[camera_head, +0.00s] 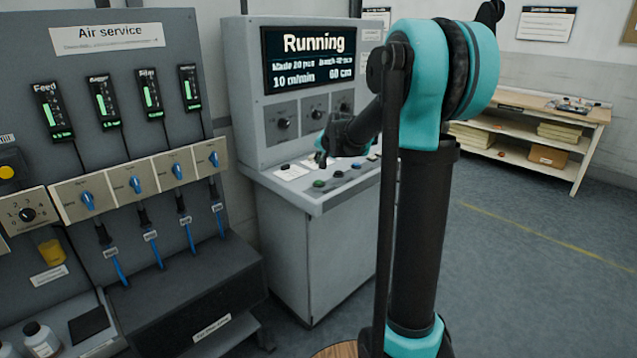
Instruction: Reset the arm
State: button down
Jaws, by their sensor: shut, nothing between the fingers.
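My arm, black and teal, stands upright right of the middle in the head view. Its forearm reaches left toward the control console (305,230). My gripper (322,160) is small and dark here, shut and empty, over the console's sloped button panel (350,180). It hangs near a white label and the panel's buttons; whether it touches any of them I cannot tell. The console's screen (312,58) reads "Running" with "10 m/min" below. A green button (319,184) shows on the panel's front edge.
On the left stands a grey "Air service" panel (110,65) with several lit gauges, blue knobs (88,201) and blue hoses. Bottles (40,338) stand at the lower left. A wooden shelf table (540,110) is at the back right. The floor (540,260) on the right is clear.

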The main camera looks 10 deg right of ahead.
dwell(0.3)
jog(key=s+d+f+n+g, duration=0.1)
jog(key=s+f, duration=0.5)
jog(key=s, duration=0.7)
jog(key=s+d+f+n+g+h, duration=0.1)
jog(key=s+f, duration=0.4)
jog(key=s, duration=0.9)
jog(key=s+d+f+n+g+h, duration=0.1)
jog(key=s+f+n, duration=0.3)
jog(key=s, duration=0.9)
notch_tip(320, 180, down, 3)
jog(key=shift+s+d+r+n+g, duration=0.25)
jog(key=shift+s+d+g, duration=0.2)
jog(key=shift+g, duration=0.45)
